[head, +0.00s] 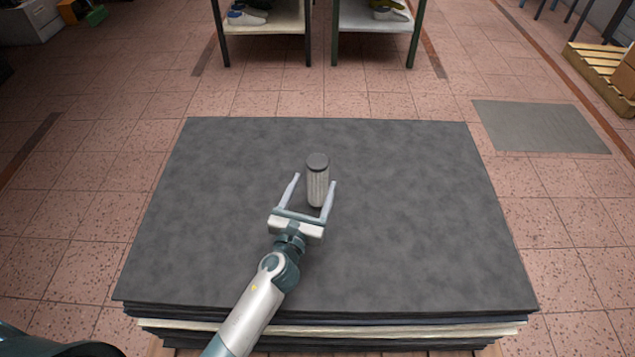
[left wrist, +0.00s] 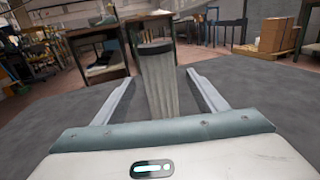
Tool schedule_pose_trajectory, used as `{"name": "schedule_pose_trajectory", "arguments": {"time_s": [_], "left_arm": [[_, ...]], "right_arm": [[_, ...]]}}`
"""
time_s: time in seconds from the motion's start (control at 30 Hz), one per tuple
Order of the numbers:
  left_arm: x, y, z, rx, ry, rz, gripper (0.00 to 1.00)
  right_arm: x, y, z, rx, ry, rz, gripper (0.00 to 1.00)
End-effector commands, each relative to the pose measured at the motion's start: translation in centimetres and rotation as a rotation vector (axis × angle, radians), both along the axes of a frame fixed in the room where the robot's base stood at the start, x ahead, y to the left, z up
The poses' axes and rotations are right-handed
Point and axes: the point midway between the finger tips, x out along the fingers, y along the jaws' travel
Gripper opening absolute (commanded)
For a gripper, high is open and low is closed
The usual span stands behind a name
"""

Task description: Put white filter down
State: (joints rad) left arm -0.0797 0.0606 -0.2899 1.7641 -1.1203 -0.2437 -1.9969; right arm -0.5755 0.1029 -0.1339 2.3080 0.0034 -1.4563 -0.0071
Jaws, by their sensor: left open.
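The white filter (head: 317,187) is a pale ribbed cylinder with a dark grey cap. It stands upright on the dark grey top sheet of a stack (head: 420,200), near its middle. My left gripper (head: 312,181) is open, with one finger on each side of the filter and visible gaps. In the left wrist view the filter (left wrist: 158,85) stands between the two spread fingers (left wrist: 160,90), apart from both. Its lower end is partly hidden behind the gripper body there. My right gripper is in neither view.
The stack's top is clear around the filter. A flat grey mat (head: 540,127) lies on the tiled floor at the right. A wooden pallet (head: 600,75) is at the far right.

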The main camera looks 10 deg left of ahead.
Motion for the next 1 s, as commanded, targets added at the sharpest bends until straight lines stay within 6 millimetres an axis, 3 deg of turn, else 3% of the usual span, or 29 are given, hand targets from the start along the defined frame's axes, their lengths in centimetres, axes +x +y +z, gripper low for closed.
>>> {"name": "schedule_pose_trajectory", "arguments": {"time_s": [0.4, 0.9, 1.0], "left_arm": [[4.5, -0.2, -0.1, 0.0, 0.0, 0.0, 0.66], [4.6, -0.3, -0.1, 0.0, 0.0, 0.0, 0.66], [4.6, -0.3, -0.1, 0.0, 0.0, 0.0, 0.44]], "right_arm": [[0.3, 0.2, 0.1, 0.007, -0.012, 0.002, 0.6], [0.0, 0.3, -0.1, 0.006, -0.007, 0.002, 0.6], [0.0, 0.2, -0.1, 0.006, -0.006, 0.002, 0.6]]}}
